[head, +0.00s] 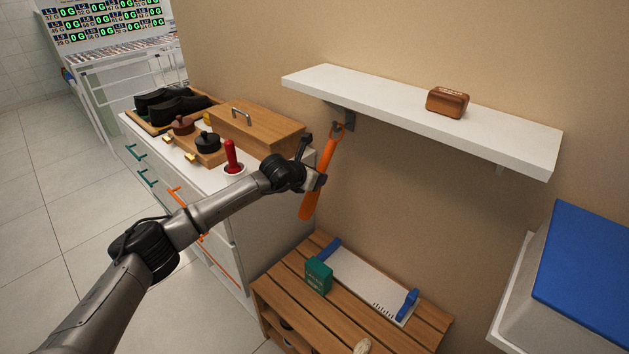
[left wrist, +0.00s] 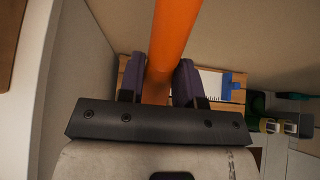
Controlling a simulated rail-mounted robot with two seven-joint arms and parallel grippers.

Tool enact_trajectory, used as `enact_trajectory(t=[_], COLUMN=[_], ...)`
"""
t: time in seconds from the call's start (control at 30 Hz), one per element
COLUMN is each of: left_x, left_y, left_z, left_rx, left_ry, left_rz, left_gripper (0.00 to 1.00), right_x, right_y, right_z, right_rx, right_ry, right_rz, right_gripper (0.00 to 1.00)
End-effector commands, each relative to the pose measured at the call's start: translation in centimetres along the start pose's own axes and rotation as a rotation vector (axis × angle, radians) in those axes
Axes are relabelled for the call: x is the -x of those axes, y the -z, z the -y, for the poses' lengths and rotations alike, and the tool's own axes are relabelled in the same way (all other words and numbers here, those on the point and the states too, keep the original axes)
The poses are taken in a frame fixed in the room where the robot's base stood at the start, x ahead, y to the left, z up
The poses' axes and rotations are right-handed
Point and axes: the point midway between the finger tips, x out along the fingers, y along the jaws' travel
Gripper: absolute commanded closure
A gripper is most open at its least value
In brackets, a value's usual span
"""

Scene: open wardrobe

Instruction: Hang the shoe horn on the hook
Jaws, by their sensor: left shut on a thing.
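The orange shoe horn (head: 318,183) hangs nearly upright, slightly tilted, under the left end of the white wall shelf. Its top end is at a dark hook or bracket (head: 344,119) below the shelf; I cannot tell whether it is seated on the hook. My left gripper (head: 320,180) is at the middle of the shoe horn and shut on it. In the left wrist view the orange shaft (left wrist: 172,45) passes between the two dark fingers (left wrist: 158,85). My right gripper is not in view.
The white shelf (head: 400,112) bears a brown box (head: 447,102). A dresser with shoes (head: 170,105), a wooden box (head: 243,125) and a red-handled item (head: 232,158) stands left. A slatted bench (head: 290,289) with a green box (head: 318,276) is below. A blue-topped bin (head: 590,270) is at right.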

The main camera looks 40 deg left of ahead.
Motion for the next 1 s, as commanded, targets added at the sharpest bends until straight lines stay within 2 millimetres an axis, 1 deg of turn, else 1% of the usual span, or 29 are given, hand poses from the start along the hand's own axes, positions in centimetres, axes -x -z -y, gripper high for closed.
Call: enact_trajectory(t=[0.03, 0.5, 1.0], left_x=[-0.3, -1.4, -2.6], left_y=[0.2, 0.2, 0.2], left_z=[0.0, 0.0, 0.0], left_rx=[0.0, 0.001, 0.0], left_ry=[0.0, 0.001, 0.001], left_rz=[0.007, 0.07, 0.137], left_gripper=[0.92, 0.92, 0.92], right_x=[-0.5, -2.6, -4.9], right_y=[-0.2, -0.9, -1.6], right_z=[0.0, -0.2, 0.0], right_rx=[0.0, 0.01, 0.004], right_ry=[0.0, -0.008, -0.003], right_rz=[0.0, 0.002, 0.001], right_gripper=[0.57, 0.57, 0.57])
